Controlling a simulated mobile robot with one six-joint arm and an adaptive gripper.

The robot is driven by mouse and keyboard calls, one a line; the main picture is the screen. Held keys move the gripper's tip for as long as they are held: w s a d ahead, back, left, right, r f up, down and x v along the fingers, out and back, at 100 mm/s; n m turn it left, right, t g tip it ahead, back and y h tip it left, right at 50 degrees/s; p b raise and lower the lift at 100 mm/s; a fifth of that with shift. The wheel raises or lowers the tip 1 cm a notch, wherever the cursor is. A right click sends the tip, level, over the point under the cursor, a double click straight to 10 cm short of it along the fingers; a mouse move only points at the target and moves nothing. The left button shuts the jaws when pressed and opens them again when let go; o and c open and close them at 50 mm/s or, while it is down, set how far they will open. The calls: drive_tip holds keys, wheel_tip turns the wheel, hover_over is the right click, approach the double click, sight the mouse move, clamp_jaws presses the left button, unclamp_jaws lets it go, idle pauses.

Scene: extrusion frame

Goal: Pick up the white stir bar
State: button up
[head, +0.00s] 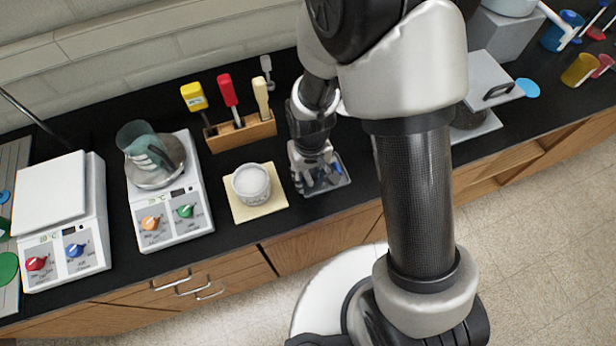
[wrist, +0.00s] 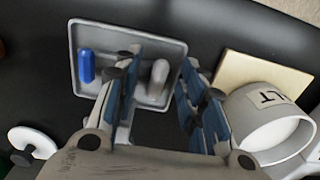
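The white stir bar (wrist: 159,73) lies in a shallow grey tray (wrist: 128,28) in the wrist view, pale and rounded. My gripper (wrist: 160,64) is open, with one finger on each side of the white stir bar, and nothing is held. A gap shows between the bar and both fingers; how far the tips are above the tray floor I cannot tell. In the head view my gripper (head: 318,182) points down over the tray (head: 342,178) and hides the stir bar.
A blue stir bar (wrist: 86,66) lies in the tray left of my fingers. In the head view a wooden tool rack (head: 240,134) and a hotplate with a beaker (head: 172,205) stand to the left.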

drive_tip(key=shift+c, duration=0.5)
drive_tip(key=c, duration=0.8)
